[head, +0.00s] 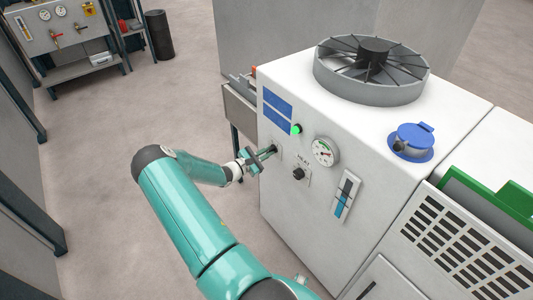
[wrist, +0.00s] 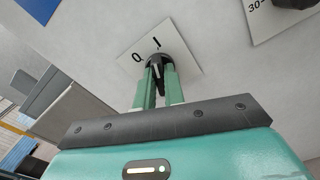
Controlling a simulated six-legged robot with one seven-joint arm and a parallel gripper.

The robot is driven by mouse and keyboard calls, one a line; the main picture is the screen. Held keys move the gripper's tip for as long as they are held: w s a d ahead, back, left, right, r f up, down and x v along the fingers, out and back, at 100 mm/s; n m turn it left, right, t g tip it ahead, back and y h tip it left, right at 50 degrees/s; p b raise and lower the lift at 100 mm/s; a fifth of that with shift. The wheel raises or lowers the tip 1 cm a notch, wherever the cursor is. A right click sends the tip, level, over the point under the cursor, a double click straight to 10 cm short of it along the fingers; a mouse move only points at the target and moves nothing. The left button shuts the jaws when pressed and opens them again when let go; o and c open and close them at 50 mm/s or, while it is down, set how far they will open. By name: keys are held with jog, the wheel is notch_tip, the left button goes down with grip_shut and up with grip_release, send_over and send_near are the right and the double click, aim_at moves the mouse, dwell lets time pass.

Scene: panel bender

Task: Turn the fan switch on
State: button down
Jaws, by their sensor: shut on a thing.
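The fan switch (wrist: 155,62) is a small black rotary knob on a white plate (wrist: 187,55) marked 0 and I, on the front of the white machine cabinet (head: 350,130). My gripper (wrist: 156,80) is shut on the knob, with one green finger on each side of it. The fingers hide part of the knob, and I cannot tell exactly which mark it points to. In the head view my gripper (head: 270,152) reaches the panel from the left, and the switch is mostly hidden there. The round grey fan (head: 372,72) sits on top of the cabinet.
Near the switch are a green lamp (head: 297,129), a round gauge (head: 324,152), a second black knob (head: 299,174) and a blue level strip (head: 346,195). A blue-lidded socket (head: 411,142) is at right. Open floor (head: 120,110) lies left.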

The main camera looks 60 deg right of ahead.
jog(key=shift+m, duration=0.6)
jog(key=c, duration=1.5)
grip_release()
jog(key=shift+a, duration=0.15)
jog(key=v, duration=1.3)
jog(key=shift+w+a, duration=0.2)
jog(key=shift+a, duration=0.05)
